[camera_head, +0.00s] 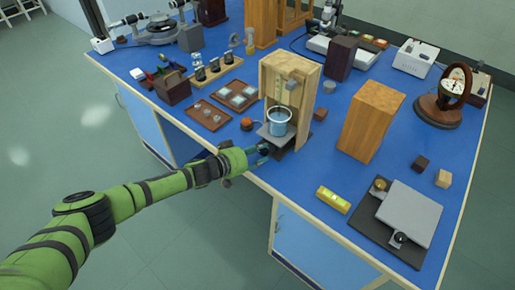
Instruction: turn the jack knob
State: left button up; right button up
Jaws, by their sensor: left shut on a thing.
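My left arm comes in from the left, and its gripper (262,152) is at the front edge of the blue bench. The gripper is shut on the small dark jack knob at the front of the jack (284,141); the fingers hide most of the knob. The jack's grey plate carries a glass beaker (278,124) of bluish liquid, upright, inside an open-fronted wooden housing (308,95). How high the plate stands is hard to tell. My right gripper is not in view.
A wooden block (371,121) stands right of the housing. A yellow level (333,200) and a grey plate device with knobs (409,213) lie at the front right. Small trays (208,115) and an orange-topped item (246,124) are left of the jack. The floor in front is clear.

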pick_arm(q)
jog(key=shift+s+f+m+y+p, duration=0.15)
jog(key=shift+m+y+p, duration=0.4)
jog(key=shift+m, duration=0.35)
jog(key=o, duration=0.8)
jog(key=shift+o, duration=0.2)
jog(key=shift+t, duration=0.3)
jog(key=v, duration=1.2)
jog(key=shift+d, duration=0.1)
